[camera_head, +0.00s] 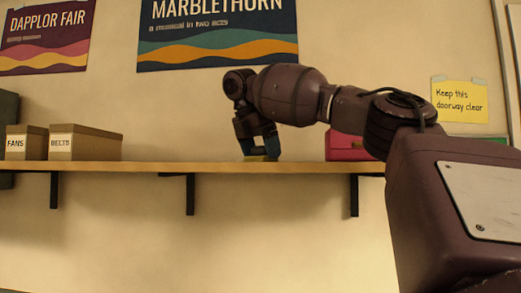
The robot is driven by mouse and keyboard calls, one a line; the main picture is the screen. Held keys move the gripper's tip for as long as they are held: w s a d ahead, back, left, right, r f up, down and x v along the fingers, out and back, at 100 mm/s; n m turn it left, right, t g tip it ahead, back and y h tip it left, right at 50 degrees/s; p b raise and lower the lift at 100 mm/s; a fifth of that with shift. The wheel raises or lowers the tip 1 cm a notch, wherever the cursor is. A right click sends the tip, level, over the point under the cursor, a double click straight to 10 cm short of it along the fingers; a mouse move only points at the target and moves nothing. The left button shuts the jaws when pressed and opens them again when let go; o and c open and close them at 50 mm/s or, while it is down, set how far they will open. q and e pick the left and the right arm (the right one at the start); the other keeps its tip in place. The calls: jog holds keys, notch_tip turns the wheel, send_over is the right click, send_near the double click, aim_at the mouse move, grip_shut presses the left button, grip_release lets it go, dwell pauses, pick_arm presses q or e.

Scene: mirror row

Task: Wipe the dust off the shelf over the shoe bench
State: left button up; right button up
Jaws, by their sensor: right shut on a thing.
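The shelf (165,168) is a long wooden board on dark brackets, running across the wall at mid-height. My right gripper (259,155) reaches in from the right and points down at the shelf's top. It is shut on a small yellowish thing (256,158), perhaps a sponge or cloth, low at the board's surface. Whether it presses on the board I cannot tell. No dust can be made out on the shelf, whose top is seen nearly edge-on. The shoe bench and my left gripper are not in view.
Boxes labelled FANS (26,143) and BELTS (86,143) stand on the shelf at left. A pink-red box (346,147) stands right of my gripper, partly behind my arm. The shelf is clear between BELTS and the gripper. Posters and a yellow note (459,100) hang above.

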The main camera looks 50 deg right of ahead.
jog(key=shift+w+d, duration=1)
jog(key=shift+d, duration=0.3)
jog(key=shift+s+d, duration=0.6)
jog(key=shift+s, duration=0.25)
jog(key=shift+s+a, duration=0.75)
jog(key=shift+a, duration=0.2)
jog(key=shift+s+a, duration=0.75)
jog(key=shift+a, duration=0.2)
jog(key=shift+s+a+f, duration=0.1)
jog(key=shift+s+a, duration=1.15)
jog(key=shift+a, duration=0.3)
jog(key=shift+r, duration=3.1)
jog(key=shift+r, duration=0.1)
